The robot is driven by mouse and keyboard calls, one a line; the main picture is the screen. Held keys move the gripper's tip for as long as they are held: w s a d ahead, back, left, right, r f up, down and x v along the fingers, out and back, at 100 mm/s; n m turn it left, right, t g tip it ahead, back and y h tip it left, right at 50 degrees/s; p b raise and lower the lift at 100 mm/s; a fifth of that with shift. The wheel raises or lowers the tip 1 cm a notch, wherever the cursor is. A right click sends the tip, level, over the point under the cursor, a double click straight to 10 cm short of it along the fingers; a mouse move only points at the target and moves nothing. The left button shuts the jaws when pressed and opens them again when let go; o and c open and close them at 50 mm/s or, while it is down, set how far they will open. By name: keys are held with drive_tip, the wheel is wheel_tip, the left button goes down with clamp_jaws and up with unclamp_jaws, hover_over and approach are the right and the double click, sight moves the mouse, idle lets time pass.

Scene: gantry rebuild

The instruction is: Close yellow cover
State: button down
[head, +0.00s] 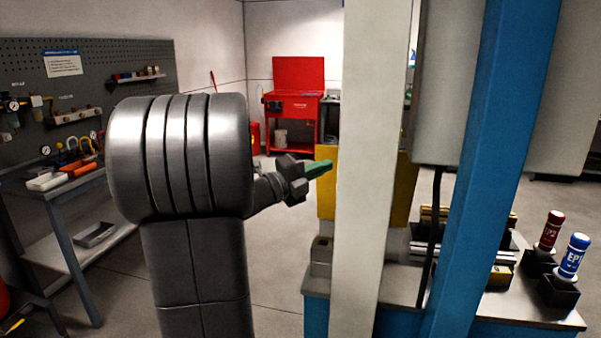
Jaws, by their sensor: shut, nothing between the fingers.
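The yellow cover (326,202) stands as an upright panel at the edge of the workbench, right of the picture's middle. A pale post hides its middle, and a strip of it shows on each side. My gripper (318,169) is shut and empty, with green fingertips pointing right. The tips overlap the upper left part of the cover in the picture. I cannot tell whether they touch it. My grey arm fills the left centre.
The pale post (366,120) and a blue post (498,150) stand in front of the workbench (400,285). Red-capped (551,230) and blue-capped (573,255) cylinders stand at the right. A red tool cabinet (297,106) is far back. A side table (60,190) stands left.

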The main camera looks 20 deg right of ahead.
sight(335, 155)
drive_tip(key=shift+w+d+r, duration=0.15)
drive_tip(key=shift+w+d, duration=0.15)
drive_tip(key=shift+w, duration=0.35)
drive_tip(key=shift+w+d+r, duration=0.15)
drive_tip(key=shift+w+d, duration=0.15)
drive_tip(key=shift+w, duration=0.3)
drive_tip(key=shift+r+p, duration=0.1)
drive_tip(key=shift+p, duration=0.3)
